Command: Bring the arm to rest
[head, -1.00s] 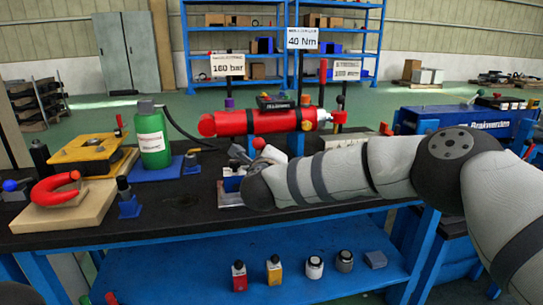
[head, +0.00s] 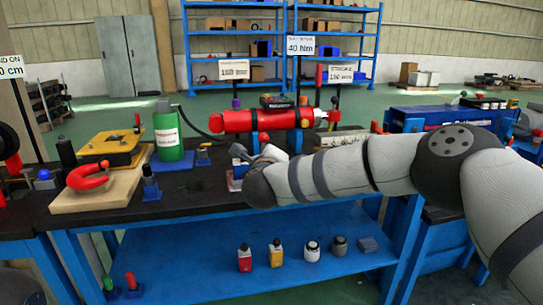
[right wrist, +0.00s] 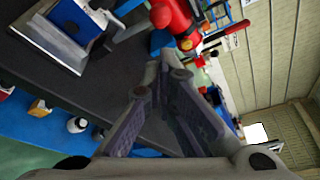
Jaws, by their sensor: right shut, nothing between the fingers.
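My right arm (head: 345,173) comes in from the right in the head view and reaches over the black-topped workbench (head: 185,190). Its wrist hides most of the gripper there. In the right wrist view my right gripper (right wrist: 165,66) is shut and empty above the dark bench top. A red cylinder (right wrist: 174,16) lies just beyond the fingertips in that view; whether they touch it, I cannot tell. In the head view the red cylinder (head: 238,120) lies at the back of the bench. My left gripper is not in view.
The lower shelf (head: 200,262) holds several small containers. Upright signs stand behind the bench. A blue case (head: 430,117) is at right.

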